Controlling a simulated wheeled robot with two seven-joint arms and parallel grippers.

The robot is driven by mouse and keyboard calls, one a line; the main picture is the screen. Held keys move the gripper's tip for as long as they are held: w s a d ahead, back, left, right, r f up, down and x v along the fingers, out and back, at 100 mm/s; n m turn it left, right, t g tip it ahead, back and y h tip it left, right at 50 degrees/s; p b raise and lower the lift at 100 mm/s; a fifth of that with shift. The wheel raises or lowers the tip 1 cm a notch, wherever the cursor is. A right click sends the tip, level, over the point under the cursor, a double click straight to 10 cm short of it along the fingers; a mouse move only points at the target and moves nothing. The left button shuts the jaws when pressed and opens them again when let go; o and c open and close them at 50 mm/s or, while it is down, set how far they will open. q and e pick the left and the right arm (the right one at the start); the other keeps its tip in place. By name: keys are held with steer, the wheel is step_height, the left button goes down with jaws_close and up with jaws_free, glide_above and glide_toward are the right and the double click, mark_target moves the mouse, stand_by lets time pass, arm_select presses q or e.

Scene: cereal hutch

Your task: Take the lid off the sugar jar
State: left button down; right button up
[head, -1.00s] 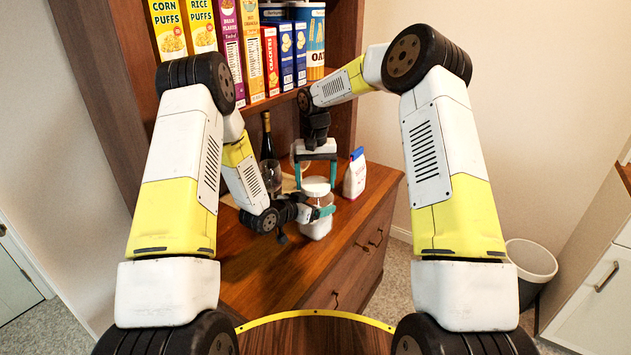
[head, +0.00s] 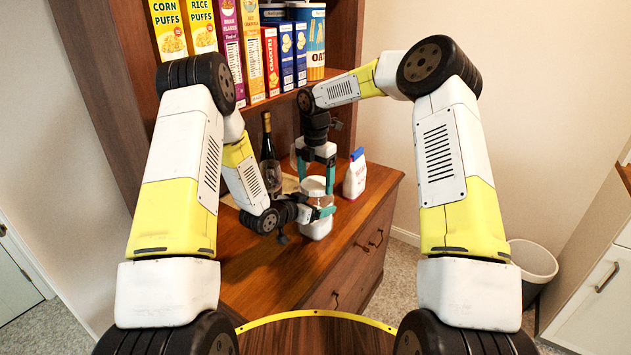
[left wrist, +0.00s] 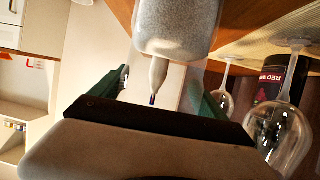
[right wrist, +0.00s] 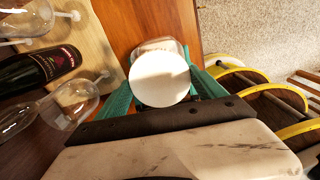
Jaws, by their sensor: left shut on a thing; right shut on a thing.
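The sugar jar (head: 316,229) stands upright on the wooden counter, with its round white lid (head: 314,186) at its top. The lid fills the middle of the right wrist view (right wrist: 160,78), and part of the clear jar (right wrist: 158,45) shows behind it. My right gripper (head: 317,180) points down from above and is shut on the lid, one green finger on each side. My left gripper (head: 322,211) reaches in from the left and is shut on the jar's body. The left wrist view shows the greyish jar (left wrist: 175,30) by its fingers. I see no clear gap between lid and jar.
A white carton with a blue cap (head: 355,176) stands close to the right of the jar. A dark wine bottle (head: 267,140) and glasses (right wrist: 75,102) stand behind on the left. Cereal boxes (head: 200,25) fill the shelf above. The front counter is clear.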

mark_target(316, 183)
steer(key=n, duration=0.5)
steer(key=shift+w, duration=0.1)
steer(key=shift+r, duration=0.1)
steer(key=shift+r, duration=0.2)
steer(key=shift+r, duration=0.85)
steer(key=shift+r, duration=2)
arm_select(q)
jaws_free()
steer(key=shift+s+a, duration=0.1)
